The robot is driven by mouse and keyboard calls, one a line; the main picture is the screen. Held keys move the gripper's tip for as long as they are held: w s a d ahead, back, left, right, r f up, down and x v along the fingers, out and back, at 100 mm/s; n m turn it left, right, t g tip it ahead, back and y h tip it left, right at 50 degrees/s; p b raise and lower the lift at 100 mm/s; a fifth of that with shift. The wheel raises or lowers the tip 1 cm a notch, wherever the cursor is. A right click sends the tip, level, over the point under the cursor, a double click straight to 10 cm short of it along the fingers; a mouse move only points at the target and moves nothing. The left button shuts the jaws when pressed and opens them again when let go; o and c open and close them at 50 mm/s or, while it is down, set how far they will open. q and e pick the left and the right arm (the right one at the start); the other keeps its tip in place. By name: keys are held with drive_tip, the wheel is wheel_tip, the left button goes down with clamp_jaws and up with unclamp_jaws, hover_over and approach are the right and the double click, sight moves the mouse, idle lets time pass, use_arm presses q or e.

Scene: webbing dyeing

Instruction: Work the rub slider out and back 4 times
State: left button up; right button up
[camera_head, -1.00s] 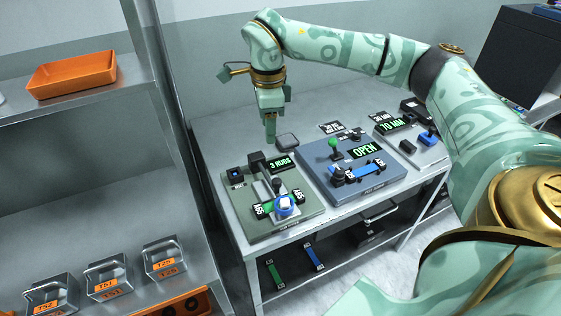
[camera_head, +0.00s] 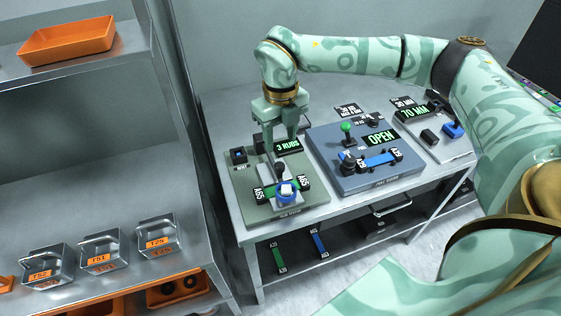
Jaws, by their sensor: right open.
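A green strip (camera_head: 265,193) crosses there between two black tags marked S05. My right gripper (camera_head: 280,148) points down over the back of the station, fingers apart and empty, just behind the knob in the picture. Whether a finger touches the knob I cannot tell. The fingers hide part of the station's back. My left gripper is out of view.
A blue station (camera_head: 330,165) with an "OPEN" display and green-topped lever stands right of the rub station. A grey station (camera_head: 456,148) reading "70 MM" is farther right. At left, a shelf holds an orange tray (camera_head: 68,38) and several metal boxes (camera_head: 158,240).

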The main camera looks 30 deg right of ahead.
sight(280, 165)
wheel_tip(280, 165, down, 9)
drive_tip(key=shift+a+r+b, duration=0.1)
drive_tip(key=shift+r+b, duration=0.1)
drive_tip(key=shift+b, duration=0.4)
